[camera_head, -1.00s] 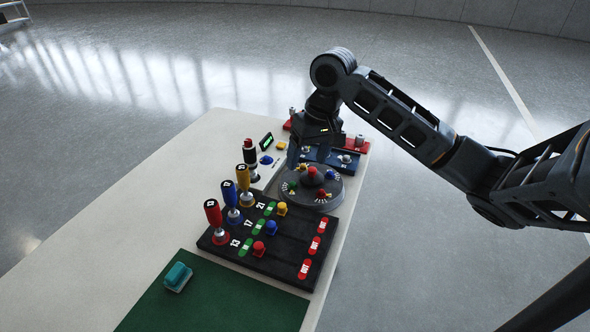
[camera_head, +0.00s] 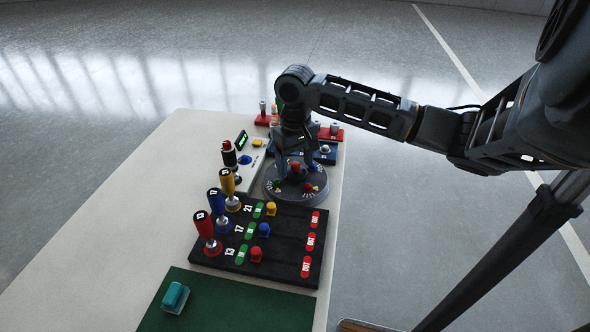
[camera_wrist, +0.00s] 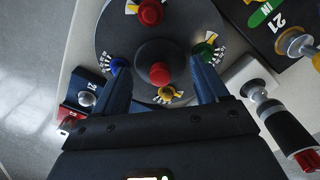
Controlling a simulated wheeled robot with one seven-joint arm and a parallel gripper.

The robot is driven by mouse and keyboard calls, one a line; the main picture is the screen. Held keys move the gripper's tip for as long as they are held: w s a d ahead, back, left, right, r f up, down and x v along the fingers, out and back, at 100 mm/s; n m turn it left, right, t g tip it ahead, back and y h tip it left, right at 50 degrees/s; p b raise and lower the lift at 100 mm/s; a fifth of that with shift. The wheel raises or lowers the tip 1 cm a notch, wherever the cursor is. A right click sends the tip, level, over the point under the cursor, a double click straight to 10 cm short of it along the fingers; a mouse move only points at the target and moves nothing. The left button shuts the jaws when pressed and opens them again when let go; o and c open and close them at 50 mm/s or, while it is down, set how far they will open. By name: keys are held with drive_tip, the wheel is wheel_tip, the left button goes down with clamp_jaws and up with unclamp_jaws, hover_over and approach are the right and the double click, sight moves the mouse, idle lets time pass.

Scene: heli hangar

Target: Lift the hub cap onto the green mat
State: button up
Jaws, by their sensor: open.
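The hub cap (camera_wrist: 150,50), a dark round dome with a red knob, sits in the middle of a grey round plate (camera_wrist: 112,27). In the head view, the red knob of the hub cap (camera_head: 295,167) shows between my fingers. My gripper (camera_head: 295,172) is open above the plate, one finger on each side of the hub cap. In the wrist view my gripper (camera_wrist: 161,75) has its fingers apart, with the knob between them; I cannot tell whether they touch anything. The green mat (camera_head: 240,312) lies at the near end of the table.
Red, blue, green and yellow knobs ring the hub cap on the plate. A black board (camera_head: 285,243) with upright coloured handles stands between plate and mat. A teal block (camera_head: 175,297) sits on the mat's left part. The table's left side (camera_head: 110,230) is bare.

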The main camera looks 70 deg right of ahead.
drive_tip(key=shift+f, duration=0.55)
drive_tip(key=c, duration=0.7)
drive_tip(key=shift+r, duration=0.1)
